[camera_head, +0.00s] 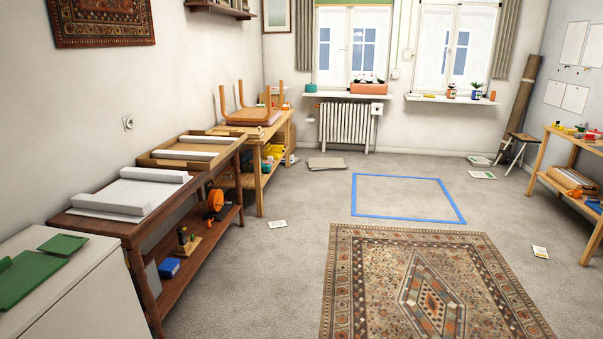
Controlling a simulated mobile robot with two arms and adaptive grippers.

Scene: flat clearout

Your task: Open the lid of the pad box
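I cannot tell for certain which thing is the pad box. A shallow brown open-topped box (150,161) with white roll-like pieces (185,155) in it stands at the far end of the dark wooden table. A white flat piece with raised white blocks (125,195) lies at the near end of that table. A white cabinet or chest (70,300) stands at the lower left, with green flat pieces (32,278) on top; whether it has a lid is unclear. Neither of my grippers is in view.
The dark table (75,223) and a lighter workbench (285,125) bearing an upturned chair (250,116) line the left wall. A patterned rug (420,285) and a blue floor outline (405,217) lie on open floor. Another wooden table (541,152) is at right.

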